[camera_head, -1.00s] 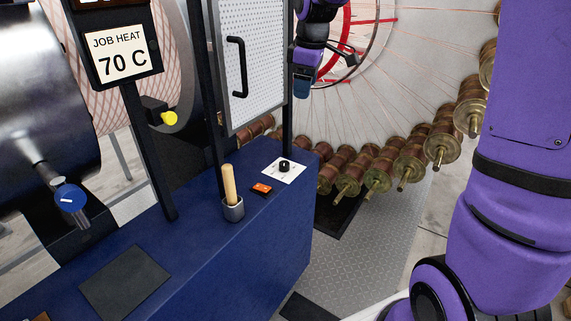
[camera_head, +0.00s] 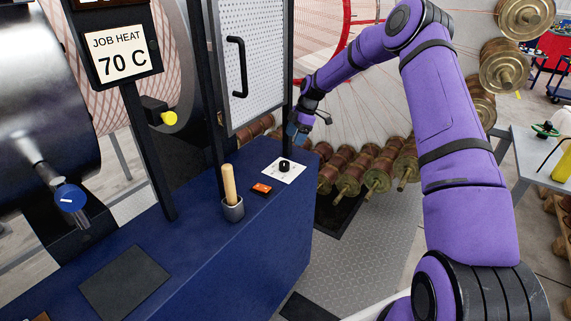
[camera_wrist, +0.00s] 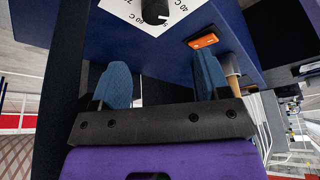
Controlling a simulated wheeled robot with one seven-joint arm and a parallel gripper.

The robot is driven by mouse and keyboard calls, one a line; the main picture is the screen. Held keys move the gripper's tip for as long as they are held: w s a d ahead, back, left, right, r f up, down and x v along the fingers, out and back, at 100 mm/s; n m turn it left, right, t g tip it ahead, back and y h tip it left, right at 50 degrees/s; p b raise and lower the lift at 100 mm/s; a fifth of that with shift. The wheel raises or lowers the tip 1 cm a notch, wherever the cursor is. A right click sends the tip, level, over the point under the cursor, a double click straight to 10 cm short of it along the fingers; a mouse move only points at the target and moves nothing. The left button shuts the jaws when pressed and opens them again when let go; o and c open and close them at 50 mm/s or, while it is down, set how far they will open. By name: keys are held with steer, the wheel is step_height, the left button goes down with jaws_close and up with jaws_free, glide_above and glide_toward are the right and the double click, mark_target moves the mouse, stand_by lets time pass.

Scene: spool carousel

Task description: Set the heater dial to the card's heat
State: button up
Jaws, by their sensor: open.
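The card (camera_head: 122,53) on a dark post reads "JOB HEAT 70 C". The heater dial (camera_head: 284,166) is a small black knob on a white scale plate (camera_head: 296,172) on top of the blue bench. In the wrist view the dial (camera_wrist: 157,10) is at the top edge, partly cut off, with labels including "40 C" and "60 C" around it. I cannot tell its exact setting. My gripper (camera_head: 297,132) is above and just behind the dial, not touching it. In the wrist view its two blue fingers (camera_wrist: 163,75) are apart with nothing between them.
An orange switch (camera_head: 261,188) and a cup with a wooden handle (camera_head: 232,209) stand on the blue bench (camera_head: 250,255) near the dial. A perforated panel door (camera_head: 252,60) and its dark posts rise close to my gripper. Copper spools (camera_head: 352,170) lie behind.

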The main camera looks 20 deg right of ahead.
mark_target(286, 163)
steer(key=x, duration=1.2)
steer(key=shift+w+d+f, duration=0.3)
steer(key=shift+d+f, duration=0.05)
steer(key=c, duration=0.9)
